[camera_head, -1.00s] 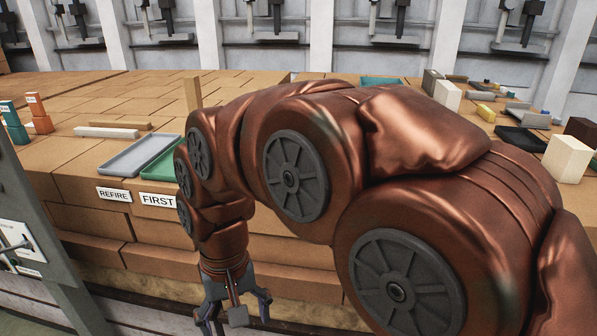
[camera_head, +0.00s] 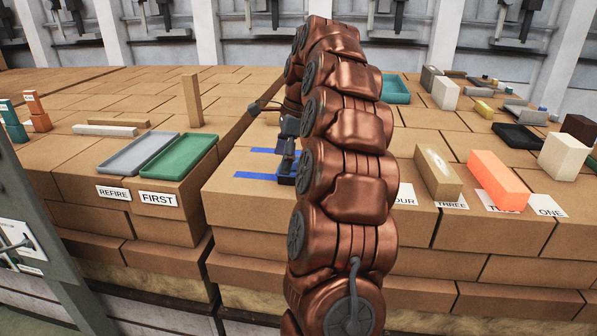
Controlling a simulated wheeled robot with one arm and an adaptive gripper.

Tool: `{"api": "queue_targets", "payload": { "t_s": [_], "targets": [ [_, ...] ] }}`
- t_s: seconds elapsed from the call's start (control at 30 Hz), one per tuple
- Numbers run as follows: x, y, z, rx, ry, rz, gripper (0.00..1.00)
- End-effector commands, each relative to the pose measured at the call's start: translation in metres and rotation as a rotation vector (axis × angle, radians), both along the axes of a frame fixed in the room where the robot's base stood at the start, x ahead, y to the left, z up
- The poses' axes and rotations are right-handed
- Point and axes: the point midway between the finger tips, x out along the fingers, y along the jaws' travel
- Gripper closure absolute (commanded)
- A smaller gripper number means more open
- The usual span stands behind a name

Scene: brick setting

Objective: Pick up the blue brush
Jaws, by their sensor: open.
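My gripper (camera_head: 276,136) is at the middle of the brick surface, left of my raised arm. Its dark fingers are spread apart, and I see nothing held between them. A small dark-blue item (camera_head: 286,180) shows just below the gripper, partly behind the arm. I cannot tell whether it is the blue brush. Two flat blue strips (camera_head: 256,176) lie on the bricks to its left. No brush shape can be made out clearly; my arm hides part of this area.
A grey tray (camera_head: 140,153) and a green tray (camera_head: 180,157) lie at the left, behind signs. A tan brick (camera_head: 438,173) and an orange brick (camera_head: 497,180) lie right of my arm. A black tray (camera_head: 519,138) is farther right. An upright wooden block (camera_head: 192,100) stands behind the trays.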

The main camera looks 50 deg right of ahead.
Motion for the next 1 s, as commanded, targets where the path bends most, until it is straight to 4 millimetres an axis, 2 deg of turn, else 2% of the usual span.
{"api": "queue_targets", "payload": {
  "t_s": [0.03,0.1,0.3,0.43,1.0],
  "targets": [
    [-0.001,-0.018,0.0,0.008,0.003,-0.073,0.15],
    [-0.003,-0.037,0.0,0.018,0.009,-0.157,0.15],
    [-0.009,-0.069,0.001,0.034,0.013,-0.308,0.15],
    [-0.01,-0.073,-0.001,0.039,0.016,-0.334,0.15],
    [-0.003,-0.069,-0.027,0.038,0.017,-0.332,0.15]
  ]
}}
